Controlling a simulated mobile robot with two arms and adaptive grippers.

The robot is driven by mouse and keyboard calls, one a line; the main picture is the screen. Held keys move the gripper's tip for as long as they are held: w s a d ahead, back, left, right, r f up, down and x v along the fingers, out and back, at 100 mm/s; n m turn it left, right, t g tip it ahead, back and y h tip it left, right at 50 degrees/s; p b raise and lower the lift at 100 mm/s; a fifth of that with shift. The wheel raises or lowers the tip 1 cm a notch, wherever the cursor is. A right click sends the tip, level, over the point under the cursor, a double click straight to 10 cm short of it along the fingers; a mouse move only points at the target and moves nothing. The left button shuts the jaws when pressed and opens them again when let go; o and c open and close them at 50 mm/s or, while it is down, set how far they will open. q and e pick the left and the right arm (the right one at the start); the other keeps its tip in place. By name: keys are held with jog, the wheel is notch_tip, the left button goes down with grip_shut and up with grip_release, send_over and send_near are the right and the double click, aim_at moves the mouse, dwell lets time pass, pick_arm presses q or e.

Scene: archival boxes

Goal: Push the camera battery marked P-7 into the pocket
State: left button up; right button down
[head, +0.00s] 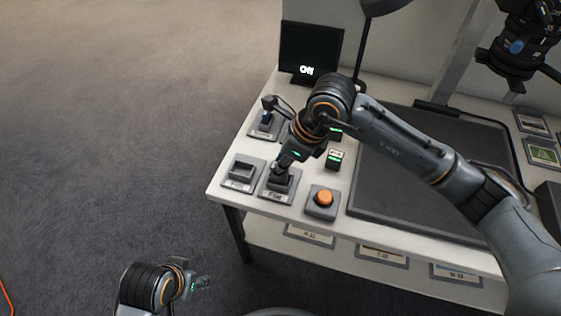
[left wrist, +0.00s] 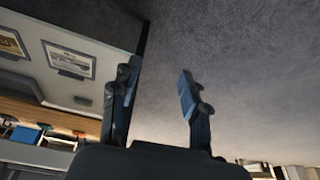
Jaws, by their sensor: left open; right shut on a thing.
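My right gripper (head: 281,173) points down at a grey pocket block (head: 279,188) at the front of the table. It is shut on a small dark piece at the pocket's mouth, most likely the camera battery. The fingers hide most of this piece, so its mark and how deep it sits cannot be told. The label on the block's front is too small to read surely. My left gripper (head: 201,283) is low beside the table, away from the pockets. In the left wrist view its fingers (left wrist: 158,100) are apart with nothing between them.
Another pocket block (head: 242,173) stands just left, and one (head: 265,125) behind. An orange button (head: 323,199) is close on the right. A small dark block with a green top (head: 334,159) stands behind the button. A dark mat (head: 410,215) covers the table's middle.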

pick_arm(q)
jog(key=shift+s+r, duration=0.25)
jog(key=shift+r, duration=0.2)
pick_arm(e)
jog(key=shift+f, duration=0.2)
pick_arm(q)
jog(key=shift+r, duration=0.1)
pick_arm(e)
jog(key=shift+f+b, duration=0.2)
jog(key=shift+b, duration=0.2)
pick_arm(q)
jog(key=shift+v, duration=0.95)
jog(key=shift+w+a, duration=0.1)
jog(key=shift+w, duration=0.05)
pick_arm(e)
jog(key=c, duration=1.1)
grip_release()
jog(key=shift+r, duration=0.1)
